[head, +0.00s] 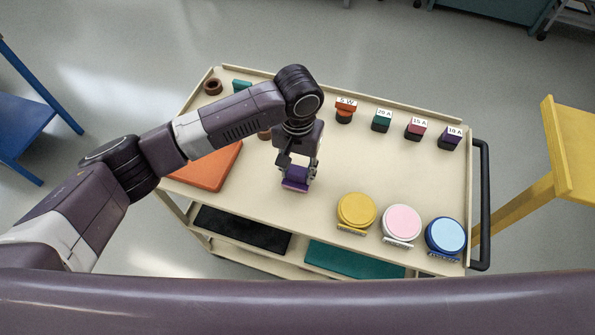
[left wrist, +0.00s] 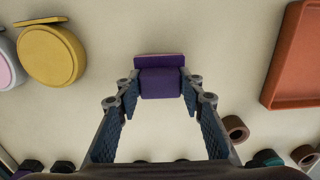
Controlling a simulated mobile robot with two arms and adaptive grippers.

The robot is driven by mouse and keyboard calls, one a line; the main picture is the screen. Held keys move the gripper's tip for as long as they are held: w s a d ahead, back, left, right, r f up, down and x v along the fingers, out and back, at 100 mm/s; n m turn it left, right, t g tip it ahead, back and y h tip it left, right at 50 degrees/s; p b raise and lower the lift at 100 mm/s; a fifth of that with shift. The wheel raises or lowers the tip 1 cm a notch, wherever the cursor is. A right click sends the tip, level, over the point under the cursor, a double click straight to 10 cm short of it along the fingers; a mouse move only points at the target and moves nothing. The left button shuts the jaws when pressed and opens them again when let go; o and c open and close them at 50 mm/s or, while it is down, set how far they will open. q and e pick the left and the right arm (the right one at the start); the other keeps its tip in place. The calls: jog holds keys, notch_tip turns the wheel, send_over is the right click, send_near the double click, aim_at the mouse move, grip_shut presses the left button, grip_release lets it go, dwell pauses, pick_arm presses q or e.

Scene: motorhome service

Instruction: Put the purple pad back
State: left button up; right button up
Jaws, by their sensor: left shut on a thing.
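My left gripper (head: 297,172) is shut on the purple pad (head: 294,184) over the middle of the cart top (head: 325,205). In the left wrist view the purple pad (left wrist: 160,83) sits between the two fingertips of the left gripper (left wrist: 160,86), with a flat, lighter purple edge on its far side. I cannot tell whether the pad touches the cart top. My right gripper is not in view.
Labelled blocks stand along the back: orange (head: 345,115), teal (head: 382,124), red (head: 415,131) and purple (head: 450,142). Yellow (head: 357,210), pink (head: 402,223) and blue (head: 446,235) round items stand front right. An orange tray (head: 208,172) lies left. Cream surface around the pad is clear.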

aim_at(298, 171)
pick_arm(q)
jog(key=shift+f, duration=0.8)
jog(key=o, duration=1)
jog(key=shift+r, duration=0.15)
notch_tip(298, 171, up, 12)
jog(key=shift+f+b, duration=0.1)
jog(key=shift+b, duration=1.05)
